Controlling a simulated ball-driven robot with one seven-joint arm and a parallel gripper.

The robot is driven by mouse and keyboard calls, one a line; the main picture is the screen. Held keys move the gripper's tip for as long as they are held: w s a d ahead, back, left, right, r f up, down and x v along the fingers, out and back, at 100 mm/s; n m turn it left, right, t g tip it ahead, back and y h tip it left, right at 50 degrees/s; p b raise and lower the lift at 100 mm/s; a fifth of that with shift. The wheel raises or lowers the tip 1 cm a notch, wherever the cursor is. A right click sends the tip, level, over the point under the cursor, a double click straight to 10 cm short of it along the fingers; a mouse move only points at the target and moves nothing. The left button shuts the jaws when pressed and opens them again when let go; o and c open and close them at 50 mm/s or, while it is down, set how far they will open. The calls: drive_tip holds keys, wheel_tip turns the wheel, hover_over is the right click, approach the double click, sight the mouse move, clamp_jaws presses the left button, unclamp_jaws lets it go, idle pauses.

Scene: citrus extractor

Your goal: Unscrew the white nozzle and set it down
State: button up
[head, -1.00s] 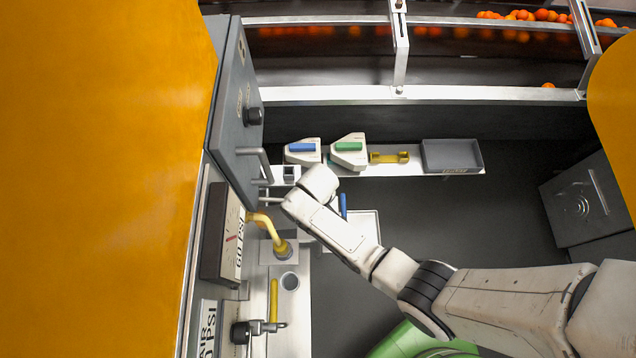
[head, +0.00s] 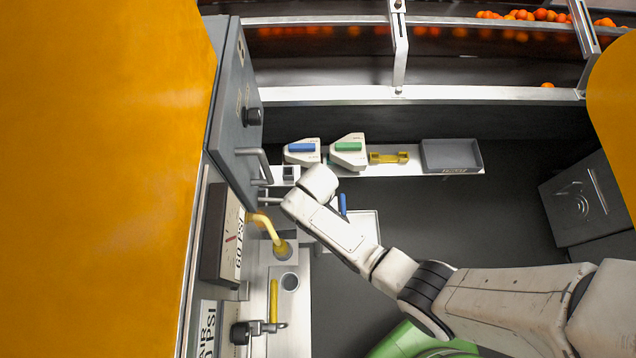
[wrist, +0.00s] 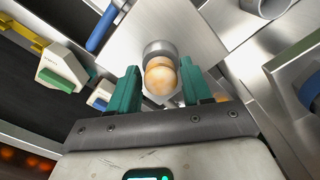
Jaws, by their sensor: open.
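In the wrist view a cream, tan-tinted rounded piece (wrist: 160,80), which looks like the nozzle, sits in a grey metal collar (wrist: 158,48) by a pale metal plate. My gripper (wrist: 159,68) is open, with one green finger on each side of this piece. I cannot tell whether either finger touches it. In the head view my wrist hides the gripper and the nozzle.
A grey door with a handle (head: 262,165) is close left of my wrist. A yellow bent pipe (head: 270,228) and a round hole (head: 289,282) are below. A shelf holds a blue-topped box (head: 302,150), a green-topped box (head: 348,150) and an empty grey tray (head: 452,155).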

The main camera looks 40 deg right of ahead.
drive_tip(key=shift+m, duration=0.3)
drive_tip(key=shift+m, duration=0.8)
drive_tip(key=shift+m, duration=0.9)
drive_tip(key=shift+m, duration=0.8)
drive_tip(key=shift+m, duration=0.9)
